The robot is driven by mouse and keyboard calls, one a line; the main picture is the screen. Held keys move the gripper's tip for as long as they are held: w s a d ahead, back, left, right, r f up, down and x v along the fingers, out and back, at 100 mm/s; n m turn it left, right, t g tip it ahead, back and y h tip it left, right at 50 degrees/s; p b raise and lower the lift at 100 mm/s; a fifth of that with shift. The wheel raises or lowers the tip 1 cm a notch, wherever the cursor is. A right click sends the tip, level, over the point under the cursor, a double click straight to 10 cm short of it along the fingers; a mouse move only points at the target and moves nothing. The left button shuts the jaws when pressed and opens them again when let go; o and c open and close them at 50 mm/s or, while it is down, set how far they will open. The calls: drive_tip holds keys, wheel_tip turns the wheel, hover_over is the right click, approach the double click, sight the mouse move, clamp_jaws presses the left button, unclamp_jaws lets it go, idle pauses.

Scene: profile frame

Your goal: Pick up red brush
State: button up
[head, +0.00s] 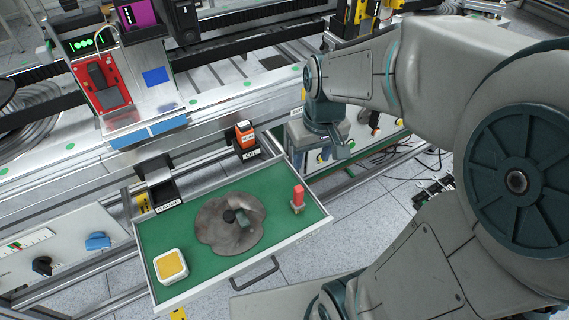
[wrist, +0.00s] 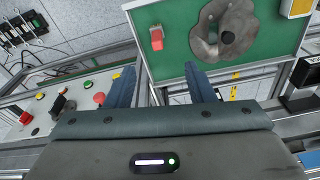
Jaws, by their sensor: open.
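In the head view my gripper (head: 338,146) hangs above and to the right of the tray, clear of the brush.
A grey rag (head: 215,228) with a dark object on it lies mid-tray. A white box with yellow content (head: 171,266) sits at the tray's front left. An orange item in a black holder (head: 245,135) stands behind the tray. Bare green tray surrounds the brush.

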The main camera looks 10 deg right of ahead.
drive_tip(key=n+g+b, duration=0.1)
drive_tip(key=n+b, duration=0.1)
drive_tip(key=b, duration=0.2)
hover_over(299, 188)
wheel_tip(299, 188, down, 11)
drive_tip(key=f, duration=0.2)
drive_tip(key=f+b, duration=0.1)
drive_tip(key=f, duration=0.1)
drive_tip(key=d+f, duration=0.1)
drive_tip(key=f, duration=0.2)
drive_tip(key=shift+s+b, duration=0.3)
drive_tip(key=shift+b, duration=0.1)
drive_tip(key=f, duration=0.1)
drive_tip(key=f+b, duration=0.1)
drive_tip(key=f, duration=0.1)
drive_tip(key=a+f, duration=0.1)
drive_tip(key=f, duration=0.1)
drive_tip(key=shift+w+f, duration=0.2)
drive_tip(key=shift+w, duration=0.1)
drive_tip(key=shift+f, duration=0.45)
drive_tip(key=c, duration=1.1)
